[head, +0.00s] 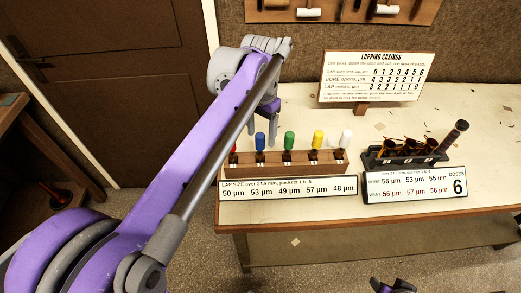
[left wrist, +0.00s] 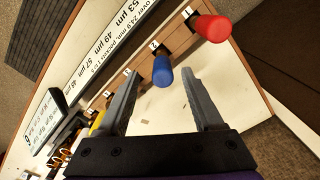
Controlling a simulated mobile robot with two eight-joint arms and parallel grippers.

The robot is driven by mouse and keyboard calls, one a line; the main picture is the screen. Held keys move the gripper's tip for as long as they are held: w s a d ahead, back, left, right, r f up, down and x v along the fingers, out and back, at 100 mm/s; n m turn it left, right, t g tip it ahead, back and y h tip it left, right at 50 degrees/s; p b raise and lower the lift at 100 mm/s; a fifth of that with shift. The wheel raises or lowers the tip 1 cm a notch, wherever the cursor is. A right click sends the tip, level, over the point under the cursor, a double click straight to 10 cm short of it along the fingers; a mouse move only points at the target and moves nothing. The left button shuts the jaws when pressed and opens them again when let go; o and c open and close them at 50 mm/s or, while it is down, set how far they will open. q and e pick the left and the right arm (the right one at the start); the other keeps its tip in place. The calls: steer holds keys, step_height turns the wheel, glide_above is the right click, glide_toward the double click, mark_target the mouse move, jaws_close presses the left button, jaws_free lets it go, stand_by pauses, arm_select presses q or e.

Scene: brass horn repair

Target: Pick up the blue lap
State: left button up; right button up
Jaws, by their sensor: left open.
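The blue lap (head: 260,142) stands upright in the wooden rack (head: 238,168), second pocket from the left. In the left wrist view the blue lap (left wrist: 162,70) shows between the tips of my left gripper (left wrist: 160,77). Its jaws are open on either side of it, and I cannot tell how far beyond the tips it is. In the head view my left gripper (head: 270,122) is just above the rack, partly hidden by my arm. A part of my right gripper (head: 392,287) shows at the bottom edge; its jaws are not clear.
A red lap (left wrist: 212,28) stands beside the blue one, mostly hidden in the head view. Green (head: 289,140), yellow (head: 318,139) and white laps (head: 345,138) stand to its right. A dark holder (head: 372,160) with brass casings and a sign (head: 375,78) are further along the bench.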

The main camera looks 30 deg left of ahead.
mark_target(260, 142)
arm_select(q)
step_height(260, 142, down, 4)
steer(key=shift+a+f, duration=0.1)
steer(key=shift+a, duration=0.05)
jaws_close()
stand_by(0.3)
